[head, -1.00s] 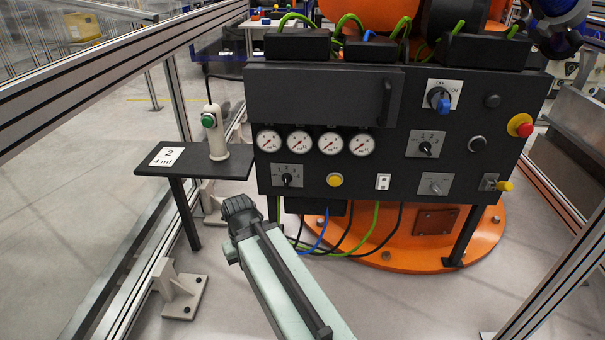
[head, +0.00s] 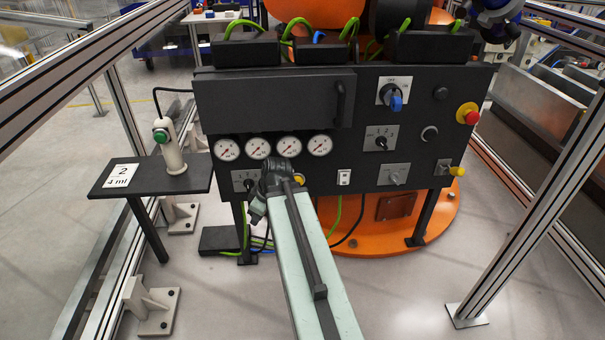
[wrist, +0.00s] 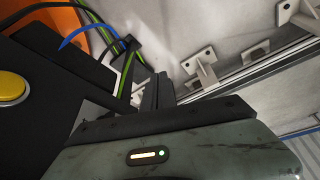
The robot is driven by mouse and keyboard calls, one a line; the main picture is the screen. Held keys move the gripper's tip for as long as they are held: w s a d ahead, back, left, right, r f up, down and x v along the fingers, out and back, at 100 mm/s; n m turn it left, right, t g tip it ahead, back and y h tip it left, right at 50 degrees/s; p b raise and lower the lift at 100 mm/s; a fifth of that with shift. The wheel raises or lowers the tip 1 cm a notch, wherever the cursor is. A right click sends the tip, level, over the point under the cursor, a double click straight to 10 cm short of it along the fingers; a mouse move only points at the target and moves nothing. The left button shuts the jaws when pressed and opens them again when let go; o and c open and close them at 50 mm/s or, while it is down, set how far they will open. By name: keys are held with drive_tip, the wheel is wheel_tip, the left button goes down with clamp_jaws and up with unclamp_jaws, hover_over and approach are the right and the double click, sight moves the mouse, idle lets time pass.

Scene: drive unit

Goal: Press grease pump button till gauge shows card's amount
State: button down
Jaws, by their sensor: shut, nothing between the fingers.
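The card (head: 121,176) reads 2 and 4 ml and lies on the dark side shelf (head: 185,182). On that shelf stands a pale upright pump-like unit (head: 172,153) with a green button (head: 161,136). Several round white gauges (head: 289,146) with red needles sit in a row on the black panel; their readings are too small to tell. Below them is a yellow button (head: 300,179), partly beside my arm, and also in the wrist view (wrist: 12,86). A numbered selector (head: 243,181) is partly hidden by my gripper (head: 257,212), which is shut and empty in front of the panel's lower left.
The panel also bears a blue-handled switch (head: 392,97), a red stop button (head: 467,113), another numbered selector (head: 379,138) and a white rocker switch (head: 344,178). Metal frame posts (head: 535,200) stand on both sides. Cables hang below the panel.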

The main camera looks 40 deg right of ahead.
drive_tip(key=s+d+r+n+t+p, duration=0.1)
drive_tip(key=s+d+r, duration=0.1)
drive_tip(key=d, duration=0.4)
drive_tip(key=s+d+r+n+t+h+p, duration=0.1)
drive_tip(key=s+d+r, duration=0.1)
drive_tip(key=d, duration=0.5)
drive_tip(key=s+d+r+n+t+p, duration=0.1)
drive_tip(key=s+d+r, duration=0.1)
drive_tip(key=d, duration=0.4)
drive_tip(key=shift+s+d+r+n+t+h, duration=0.3)
drive_tip(key=shift+d+r+n, duration=0.1)
drive_tip(key=shift+r, duration=0.5)
drive_tip(key=shift+f, duration=0.1)
